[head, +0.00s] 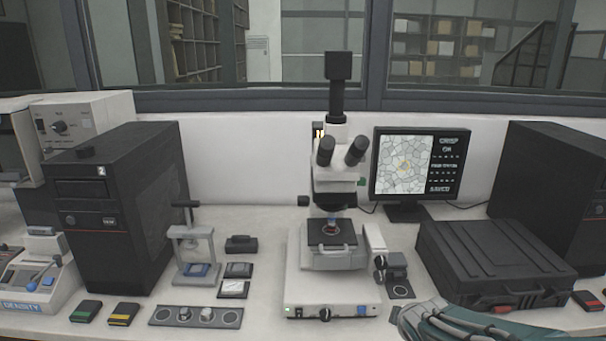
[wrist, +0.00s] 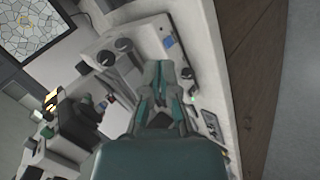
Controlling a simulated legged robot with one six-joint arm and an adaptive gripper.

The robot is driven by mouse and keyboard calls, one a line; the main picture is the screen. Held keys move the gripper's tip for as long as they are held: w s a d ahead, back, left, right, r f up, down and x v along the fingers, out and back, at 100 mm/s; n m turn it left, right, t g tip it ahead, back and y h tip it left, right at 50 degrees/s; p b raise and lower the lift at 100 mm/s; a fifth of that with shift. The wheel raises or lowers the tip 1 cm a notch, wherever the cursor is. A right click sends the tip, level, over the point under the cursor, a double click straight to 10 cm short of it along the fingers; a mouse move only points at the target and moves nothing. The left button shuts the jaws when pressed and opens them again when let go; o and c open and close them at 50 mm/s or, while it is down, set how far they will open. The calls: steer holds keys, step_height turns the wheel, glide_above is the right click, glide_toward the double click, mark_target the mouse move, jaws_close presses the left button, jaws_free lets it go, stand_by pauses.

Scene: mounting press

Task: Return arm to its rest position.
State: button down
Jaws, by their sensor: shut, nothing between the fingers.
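My gripper (wrist: 163,70) is shut and empty in the wrist view, its two teal and grey fingers together. The bench with the microscope shows tilted behind it. In the head view, a teal and grey part of my arm (head: 470,325) shows at the bottom right, in front of the black case. The rest of the arm is out of that view. A small mounting press (head: 192,250) with a blue pad stands on the bench left of the microscope (head: 333,255).
A monitor (head: 415,165) stands behind the microscope. A black case (head: 495,258) lies to the right and a black computer tower (head: 120,205) stands at left. Sample trays (head: 196,317) line the front of the bench. In the wrist view, brown floor (wrist: 250,90) lies beyond the bench edge.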

steer(key=s+a+r+m+g, duration=0.1)
steer(key=s+a+r+m, duration=0.1)
steer(key=s+m, duration=0.4)
steer(key=s+a+r+m+g+y, duration=0.1)
steer(key=s+r+m, duration=0.4)
steer(key=s, duration=0.8)
steer(key=shift+a+m+g+y, duration=0.3)
steer(key=shift+a+m+g, duration=0.2)
steer(key=shift+a+m, duration=0.55)
steer(key=shift+r, duration=0.1)
